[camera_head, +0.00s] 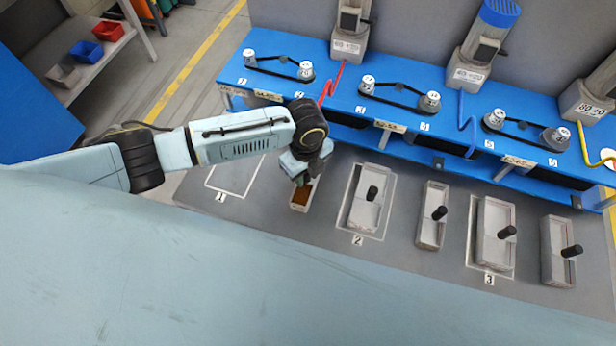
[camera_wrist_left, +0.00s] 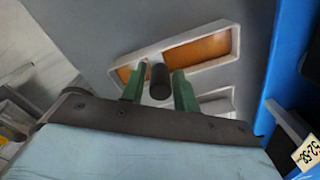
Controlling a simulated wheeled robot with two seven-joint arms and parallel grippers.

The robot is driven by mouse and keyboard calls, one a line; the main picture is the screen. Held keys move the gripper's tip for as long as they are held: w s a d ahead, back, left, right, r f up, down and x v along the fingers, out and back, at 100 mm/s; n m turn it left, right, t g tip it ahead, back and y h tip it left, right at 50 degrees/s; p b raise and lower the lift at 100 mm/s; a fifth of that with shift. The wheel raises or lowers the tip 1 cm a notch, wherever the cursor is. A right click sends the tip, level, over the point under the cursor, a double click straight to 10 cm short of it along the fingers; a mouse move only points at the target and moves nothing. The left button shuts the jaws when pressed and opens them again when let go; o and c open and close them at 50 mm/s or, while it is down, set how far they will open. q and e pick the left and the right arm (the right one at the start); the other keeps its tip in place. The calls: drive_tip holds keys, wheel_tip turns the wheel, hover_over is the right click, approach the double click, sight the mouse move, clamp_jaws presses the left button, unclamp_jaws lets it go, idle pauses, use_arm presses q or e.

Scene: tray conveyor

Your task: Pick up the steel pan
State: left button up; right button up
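A light grey metal pan (camera_head: 301,208) with orange-brown contents lies on the grey tabletop, right of the outlined area marked 1. In the left wrist view, the pan (camera_wrist_left: 176,42) shows its pale rim and orange-brown inside, with a black upright handle (camera_wrist_left: 159,80). My left gripper (camera_head: 301,179) is just above this pan in the head view. In the left wrist view, its green fingers (camera_wrist_left: 159,85) stand on either side of the handle, with narrow gaps visible. My wrist hides part of the pan in the head view. My right gripper is not in view.
Several more grey pans with black handles stand to the right, including one in outline 2 (camera_head: 365,208) and one in outline 3 (camera_head: 494,235). A blue bench (camera_head: 340,95) with belts and motors runs behind. The outlined area 1 (camera_head: 236,176) is empty.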

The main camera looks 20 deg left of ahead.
use_arm(q)
clamp_jaws()
drive_tip(key=shift+r, duration=0.15)
